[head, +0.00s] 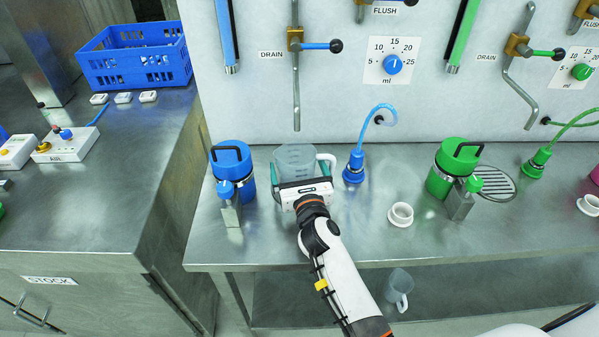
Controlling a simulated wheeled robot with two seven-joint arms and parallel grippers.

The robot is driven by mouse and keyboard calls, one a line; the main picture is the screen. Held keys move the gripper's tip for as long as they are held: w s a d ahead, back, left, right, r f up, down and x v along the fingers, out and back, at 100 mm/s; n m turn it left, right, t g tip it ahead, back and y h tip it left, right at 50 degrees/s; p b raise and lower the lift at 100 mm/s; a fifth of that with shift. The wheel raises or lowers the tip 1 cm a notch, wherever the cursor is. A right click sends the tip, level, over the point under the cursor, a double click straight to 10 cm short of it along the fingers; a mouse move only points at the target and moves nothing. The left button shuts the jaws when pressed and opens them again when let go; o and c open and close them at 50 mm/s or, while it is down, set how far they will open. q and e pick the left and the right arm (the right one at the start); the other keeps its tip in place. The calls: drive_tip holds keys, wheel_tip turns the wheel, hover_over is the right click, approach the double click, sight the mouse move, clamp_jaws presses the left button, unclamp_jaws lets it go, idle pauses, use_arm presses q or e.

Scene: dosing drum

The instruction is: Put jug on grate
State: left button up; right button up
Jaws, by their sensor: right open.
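A round slotted grate (498,184) lies in the bench top to the right, partly behind the green drum. A second clear jug (398,286) with a white handle is on the lower shelf. My left gripper is not in view.

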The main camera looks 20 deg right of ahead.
drive_tip(key=s, duration=0.4)
drive_tip(key=s+b, duration=0.1)
drive_tip(key=s, duration=0.3)
drive_tip(key=s+a, duration=0.1)
drive_tip(key=s, duration=0.3)
drive_tip(key=shift+r, duration=0.15)
idle(0.9)
